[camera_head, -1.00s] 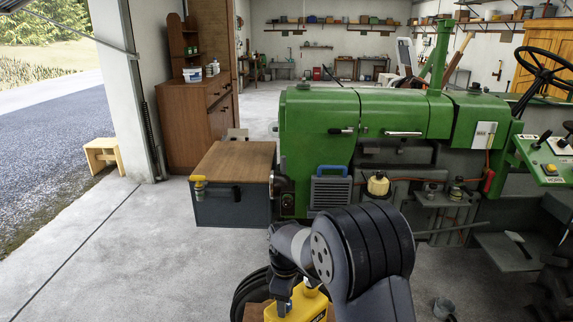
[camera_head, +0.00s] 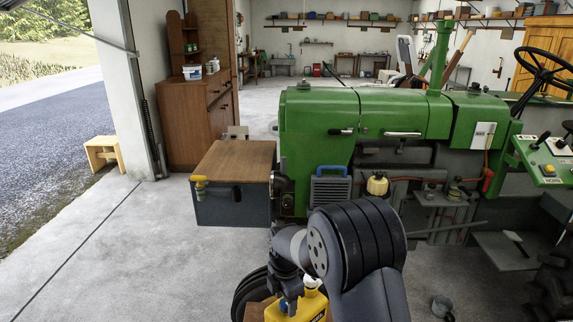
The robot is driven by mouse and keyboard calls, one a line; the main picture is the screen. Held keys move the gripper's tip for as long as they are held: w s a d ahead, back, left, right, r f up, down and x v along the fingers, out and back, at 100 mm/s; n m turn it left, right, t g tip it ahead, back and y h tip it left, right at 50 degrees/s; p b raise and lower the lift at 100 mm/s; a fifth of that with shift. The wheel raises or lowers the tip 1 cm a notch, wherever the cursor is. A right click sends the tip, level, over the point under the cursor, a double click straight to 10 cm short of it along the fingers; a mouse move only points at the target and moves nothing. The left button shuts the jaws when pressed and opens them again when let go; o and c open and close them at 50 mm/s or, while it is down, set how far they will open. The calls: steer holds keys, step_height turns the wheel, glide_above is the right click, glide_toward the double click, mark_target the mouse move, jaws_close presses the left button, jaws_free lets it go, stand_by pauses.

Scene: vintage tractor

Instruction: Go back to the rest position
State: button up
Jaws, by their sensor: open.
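My arm rises from the bottom centre, with its large dark elbow in front of the tractor's lower side. My gripper (camera_head: 288,298) is at the lower end of the arm, small and partly hidden, pointing down beside a yellow container (camera_head: 312,305). It is open; I see nothing held in it. I cannot tell whether the fingertips touch the container. The green tractor (camera_head: 370,115) stands just beyond the arm.
A dark box with a wooden lid (camera_head: 237,162) stands left of the tractor's front. A black tire (camera_head: 248,290) lies close to the gripper. The concrete floor at left (camera_head: 120,250) is clear.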

steer(key=shift+r+n+p, duration=0.1)
steer(key=shift+n+p, duration=0.3)
steer(key=shift+n, duration=0.7)
steer(key=shift+r, duration=1.25)
steer(key=shift+r, duration=0.1)
